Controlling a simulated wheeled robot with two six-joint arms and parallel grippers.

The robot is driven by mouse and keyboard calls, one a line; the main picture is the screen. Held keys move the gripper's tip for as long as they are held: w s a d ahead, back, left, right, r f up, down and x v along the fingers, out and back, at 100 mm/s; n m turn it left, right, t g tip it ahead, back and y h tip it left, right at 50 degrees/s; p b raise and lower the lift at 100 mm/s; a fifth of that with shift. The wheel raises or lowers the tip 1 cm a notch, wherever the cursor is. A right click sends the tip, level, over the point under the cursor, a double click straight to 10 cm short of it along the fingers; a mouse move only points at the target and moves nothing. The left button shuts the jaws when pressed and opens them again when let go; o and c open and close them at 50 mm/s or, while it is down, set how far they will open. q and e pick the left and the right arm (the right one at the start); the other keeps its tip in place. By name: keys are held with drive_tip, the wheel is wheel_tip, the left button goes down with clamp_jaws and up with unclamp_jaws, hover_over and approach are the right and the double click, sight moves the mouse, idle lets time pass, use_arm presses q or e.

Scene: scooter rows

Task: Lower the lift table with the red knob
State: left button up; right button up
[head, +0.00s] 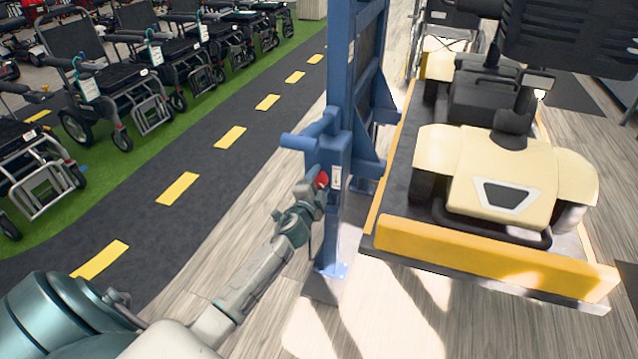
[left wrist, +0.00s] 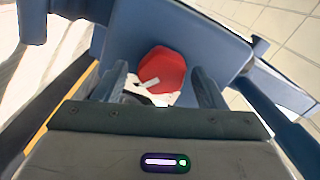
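The red knob (head: 322,179) sits on a blue box on the lift's blue post (head: 340,120) in the head view. In the left wrist view the red knob (left wrist: 162,70) shows near the middle, with a small white mark on its lower part. My left gripper (head: 313,186) is right at the knob. In the left wrist view its fingers stand open, one on each side of the knob; I cannot tell whether they touch it. The lift table (head: 490,255), with a yellow front edge, carries a cream scooter (head: 500,185). My right gripper is not in view.
Several wheelchairs (head: 110,75) stand in a row on green flooring at the left. A dark lane (head: 215,165) with yellow dashes runs beside them. The wooden floor before the post is clear. A wheelchair (head: 445,25) stands behind the scooter.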

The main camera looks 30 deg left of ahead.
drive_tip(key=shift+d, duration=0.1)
use_arm(q)
drive_tip(key=shift+s, duration=0.2)
drive_tip(key=b+v, duration=0.1)
drive_tip(key=v, duration=0.9)
drive_tip(key=shift+s, duration=0.15)
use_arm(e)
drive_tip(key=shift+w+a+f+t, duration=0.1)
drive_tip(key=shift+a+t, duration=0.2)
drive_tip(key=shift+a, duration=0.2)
use_arm(q)
drive_tip(key=shift+d, duration=0.15)
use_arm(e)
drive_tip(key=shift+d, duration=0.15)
